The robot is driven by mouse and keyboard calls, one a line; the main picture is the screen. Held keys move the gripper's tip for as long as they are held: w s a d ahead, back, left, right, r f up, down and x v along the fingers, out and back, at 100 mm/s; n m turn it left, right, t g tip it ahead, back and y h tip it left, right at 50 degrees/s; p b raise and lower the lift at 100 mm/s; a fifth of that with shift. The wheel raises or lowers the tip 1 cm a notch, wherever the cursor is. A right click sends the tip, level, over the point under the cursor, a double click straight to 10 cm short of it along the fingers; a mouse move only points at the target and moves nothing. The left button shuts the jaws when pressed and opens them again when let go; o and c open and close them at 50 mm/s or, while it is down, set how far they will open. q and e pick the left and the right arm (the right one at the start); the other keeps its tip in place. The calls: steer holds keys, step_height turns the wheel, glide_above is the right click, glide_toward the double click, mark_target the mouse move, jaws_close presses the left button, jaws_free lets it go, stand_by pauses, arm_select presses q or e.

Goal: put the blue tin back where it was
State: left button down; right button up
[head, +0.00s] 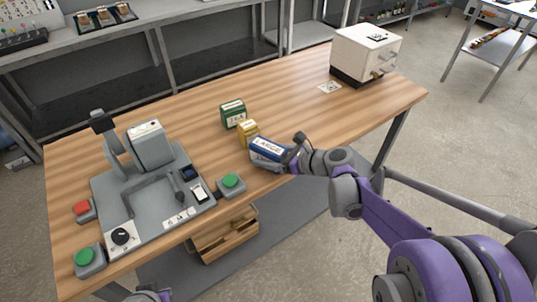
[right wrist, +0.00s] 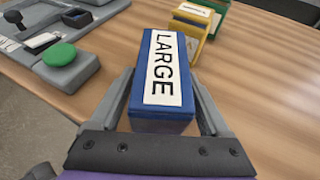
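The blue tin (head: 268,149), with a white label reading LARGE, is at the front edge of the wooden table in the head view. My right gripper (head: 284,154) has its fingers on either side of it. In the right wrist view the blue tin (right wrist: 162,82) sits between the two fingers, which look closed against its sides. I cannot tell whether its underside touches the table. A yellow tin (head: 248,130) stands just behind it, and a green tin (head: 233,114) stands behind that. Only a small piece of my left arm shows at the bottom edge; its gripper is out of view.
A grey machine (head: 150,149) on a base plate fills the table's left side. A green button box (head: 231,185) stands between it and the blue tin. A white box-shaped device (head: 365,52) stands at the far right end. The tabletop between the tins and that device is mostly clear.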

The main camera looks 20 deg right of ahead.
steer(key=shift+o, duration=0.5)
steer(key=shift+r, duration=0.2)
steer(key=v, duration=1.2)
steer(key=s+a+f+n+g+h, duration=0.35)
steer(key=s+a+f+n, duration=0.35)
steer(key=s+n, duration=0.4)
steer(key=s+d+f+n+h, duration=0.1)
steer(key=s+n, duration=0.3)
steer(key=n, duration=0.4)
steer(key=s+d+f+n+g+h, duration=0.1)
steer(key=s+f+n+h, duration=0.3)
steer(key=n, duration=0.4)
steer(key=shift+s+d+n+p, duration=0.25)
steer(key=shift+s+n+p, duration=0.05)
steer(key=shift+s, duration=0.35)
steer(key=shift+r+g+h, duration=0.1)
steer(key=shift+g+h, duration=0.15)
